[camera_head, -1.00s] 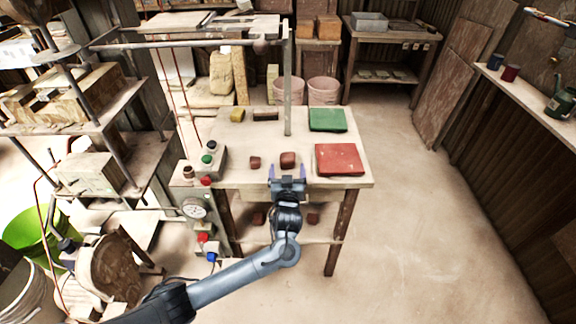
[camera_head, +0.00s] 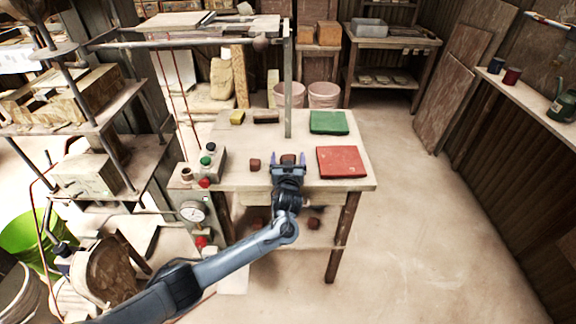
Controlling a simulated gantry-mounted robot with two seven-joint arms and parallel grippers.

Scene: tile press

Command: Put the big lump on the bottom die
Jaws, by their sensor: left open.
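The big lump (camera_head: 288,158), a reddish-brown clay piece, sits on the wooden table (camera_head: 231,137) near its front edge. A smaller lump (camera_head: 255,164) lies just to its left. My left gripper (camera_head: 288,162) is open, with one blue fingertip on each side of the big lump. The gripper body hides the lump's near part, and I cannot tell whether the fingers touch it. My right gripper is out of view.
A red slab (camera_head: 342,161) and a green slab (camera_head: 328,122) lie on the right of the table. A button box (camera_head: 211,161) stands at its left edge. An upright metal post (camera_head: 288,95) rises at the back. A green bucket (camera_head: 30,240) is at lower left.

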